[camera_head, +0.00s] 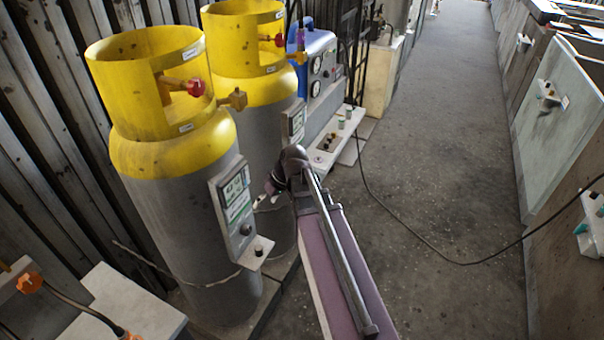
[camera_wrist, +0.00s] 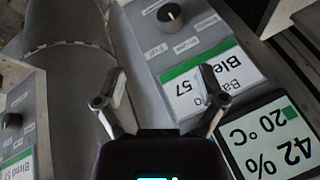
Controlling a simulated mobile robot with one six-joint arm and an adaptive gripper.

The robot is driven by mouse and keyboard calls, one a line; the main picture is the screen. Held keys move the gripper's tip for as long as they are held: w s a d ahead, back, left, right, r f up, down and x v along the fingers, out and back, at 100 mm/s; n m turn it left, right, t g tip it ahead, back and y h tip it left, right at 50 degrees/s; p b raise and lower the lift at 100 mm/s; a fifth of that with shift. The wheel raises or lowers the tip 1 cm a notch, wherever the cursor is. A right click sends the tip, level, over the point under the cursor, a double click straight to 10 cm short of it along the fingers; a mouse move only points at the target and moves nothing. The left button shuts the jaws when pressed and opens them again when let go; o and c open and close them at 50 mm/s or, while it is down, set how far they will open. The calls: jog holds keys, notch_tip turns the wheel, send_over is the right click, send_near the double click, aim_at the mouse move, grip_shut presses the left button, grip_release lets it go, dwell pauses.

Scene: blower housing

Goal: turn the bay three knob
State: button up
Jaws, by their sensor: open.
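In the wrist view a round black knob (camera_wrist: 171,17) sits on a grey panel, beyond my fingertips. Below it is a green-banded label (camera_wrist: 205,82), seen upside down, reading "Ba…" and "Blend 57"; a finger crosses it and the bay number is not readable. My gripper (camera_wrist: 162,72) is open and empty, its fingers apart and clear of the knob. A second knob (camera_wrist: 12,121) with a similar label shows at the left edge. In the head view my gripper (camera_head: 271,188) is beside the front cylinder's panel (camera_head: 233,200), which has a dark knob (camera_head: 246,229).
Two grey cylinders with yellow collars, front (camera_head: 150,85) and rear (camera_head: 243,40), stand along the left wall. A display (camera_wrist: 270,140) reads 42 % and 20 °C. A blue gauge unit (camera_head: 318,60) stands behind. A cable (camera_head: 400,222) crosses the open floor (camera_head: 440,130).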

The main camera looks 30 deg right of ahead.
jog(key=w+d+f+n+t+y+b, duration=0.2)
jog(key=w+d+f+t+y+b, duration=0.1)
jog(key=w+d+f+b, duration=0.3)
jog(key=w+d+f+n+t+b, duration=0.1)
jog(key=w+d+t+b, duration=0.1)
jog(key=d+b, duration=0.4)
jog(key=w+d+f+n+t+y+b, duration=0.1)
jog(key=w+d+f+t+b, duration=0.1)
jog(key=d+t+b, duration=0.2)
jog(key=w+d+f+n+t+b, duration=0.1)
jog(key=w+d+f+t+b, duration=0.1)
jog(key=d+b, duration=0.8)
jog(key=w+d+t, duration=0.1)
jog(key=d, duration=0.5)
jog(key=shift+f+n+t+y, duration=0.15)
jog(key=shift+n+t+y, duration=0.15)
jog(key=shift+t+y, duration=0.1)
jog(key=shift+w, duration=0.2)
jog(key=x, duration=1.3)
jog(key=shift+w+a, duration=0.2)
jog(key=shift+a, duration=0.1)
jog(key=c, duration=1.2)
